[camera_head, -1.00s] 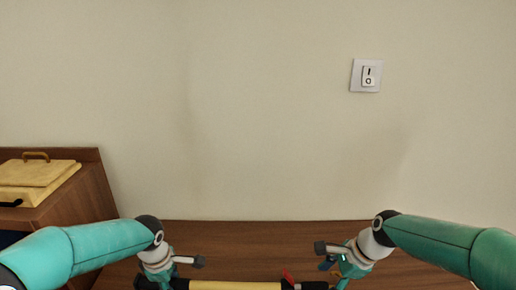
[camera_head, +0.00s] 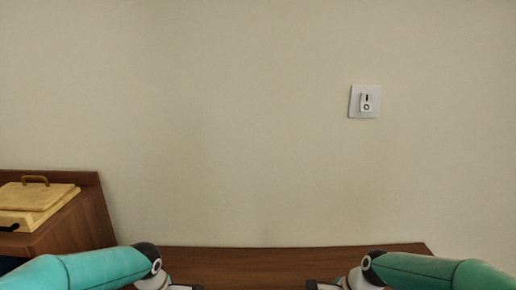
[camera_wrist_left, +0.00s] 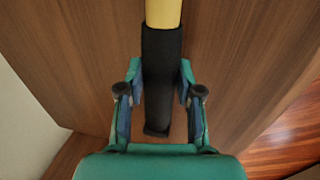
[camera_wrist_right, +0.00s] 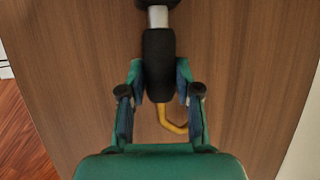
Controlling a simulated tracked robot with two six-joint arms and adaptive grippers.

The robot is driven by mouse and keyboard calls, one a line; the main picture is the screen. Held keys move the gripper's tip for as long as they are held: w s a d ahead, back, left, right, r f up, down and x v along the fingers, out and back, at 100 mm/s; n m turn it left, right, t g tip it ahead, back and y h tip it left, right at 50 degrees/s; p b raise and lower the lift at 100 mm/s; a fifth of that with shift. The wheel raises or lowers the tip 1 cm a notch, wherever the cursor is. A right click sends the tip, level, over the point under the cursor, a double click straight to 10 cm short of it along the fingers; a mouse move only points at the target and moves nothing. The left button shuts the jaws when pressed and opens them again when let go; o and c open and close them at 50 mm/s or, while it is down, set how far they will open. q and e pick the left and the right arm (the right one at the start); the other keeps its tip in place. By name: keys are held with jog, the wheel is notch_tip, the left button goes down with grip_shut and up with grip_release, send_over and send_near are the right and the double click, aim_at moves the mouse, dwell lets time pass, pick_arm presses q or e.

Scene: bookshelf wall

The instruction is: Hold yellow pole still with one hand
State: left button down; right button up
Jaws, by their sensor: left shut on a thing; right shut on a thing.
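The yellow pole (camera_wrist_left: 164,12) runs up out of the top of the left wrist view. Its black grip (camera_wrist_left: 160,108) lies between the fingers of my left gripper (camera_wrist_left: 161,80), which is shut on it. In the right wrist view, my right gripper (camera_wrist_right: 159,78) is shut on another black grip (camera_wrist_right: 158,48) of the pole. A short pale metal section (camera_wrist_right: 158,16) and a yellow loop (camera_wrist_right: 172,122) show at this end. In the head view the pole is below the picture edge, and only parts of my grippers show at the bottom.
A brown wooden surface (camera_head: 270,262) lies below the wall. A wooden cabinet (camera_head: 85,220) with a yellow lidded box (camera_head: 35,200) stands at the left. A white switch (camera_head: 365,101) is on the wall at the right. The wall between is bare.

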grip_shut()
jog(key=shift+d, duration=0.1)
jog(key=shift+s+d+f, duration=0.1)
jog(key=shift+d, duration=9.3)
jog(key=o, duration=0.9)
grip_release()
jog(key=shift+a, duration=0.15)
jog(key=v, duration=1.2)
